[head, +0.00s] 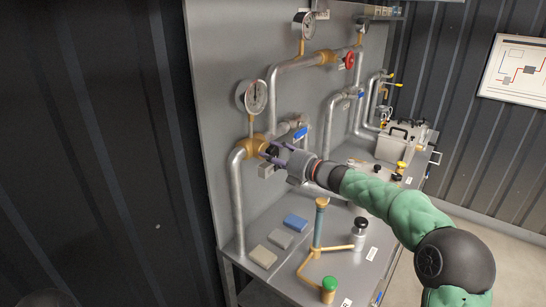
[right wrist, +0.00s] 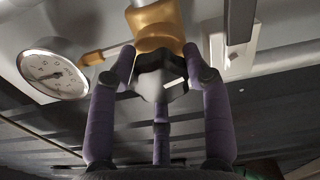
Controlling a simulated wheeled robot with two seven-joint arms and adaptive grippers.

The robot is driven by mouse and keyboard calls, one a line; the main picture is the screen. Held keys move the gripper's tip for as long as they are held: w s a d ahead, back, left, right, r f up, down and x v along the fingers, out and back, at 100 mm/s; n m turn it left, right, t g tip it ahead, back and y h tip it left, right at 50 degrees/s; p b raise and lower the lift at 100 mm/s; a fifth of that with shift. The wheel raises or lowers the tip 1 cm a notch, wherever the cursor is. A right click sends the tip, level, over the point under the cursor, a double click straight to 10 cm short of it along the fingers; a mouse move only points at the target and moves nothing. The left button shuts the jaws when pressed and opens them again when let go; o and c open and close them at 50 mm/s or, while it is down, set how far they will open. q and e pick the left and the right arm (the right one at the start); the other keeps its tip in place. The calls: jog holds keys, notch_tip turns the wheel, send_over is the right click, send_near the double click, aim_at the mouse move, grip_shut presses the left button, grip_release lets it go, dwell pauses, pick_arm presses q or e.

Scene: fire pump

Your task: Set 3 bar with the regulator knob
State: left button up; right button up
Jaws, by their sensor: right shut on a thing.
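The regulator is a brass body (head: 250,146) on the grey pipe at the left of the panel, and it shows at the top of the right wrist view (right wrist: 155,25). Its dark faceted knob (right wrist: 160,84) faces my right gripper (head: 273,153). The purple fingers are shut around the knob, one on each side, with a third finger below it in the right wrist view. A round white gauge (head: 251,97) stands above the regulator and also shows at the left of the right wrist view (right wrist: 52,72). Its needle is visible, but the numbers are too small to read. My left gripper is not in view.
A blue-handled valve (head: 300,133) sits close behind my gripper. A red handwheel (head: 349,60) and another gauge (head: 303,25) are higher up. The bench below carries several flat blocks (head: 263,256), a blue-grey column (head: 320,222) and a green-capped fitting (head: 329,284).

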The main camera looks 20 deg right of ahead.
jog(key=shift+f, duration=0.15)
jog(key=o, duration=1.1)
jog(key=shift+a, duration=0.1)
jog(key=shift+o, duration=0.2)
jog(key=shift+s+d, duration=0.35)
jog(key=shift+d, duration=0.05)
jog(key=v, duration=0.7)
jog(key=shift+s, duration=0.1)
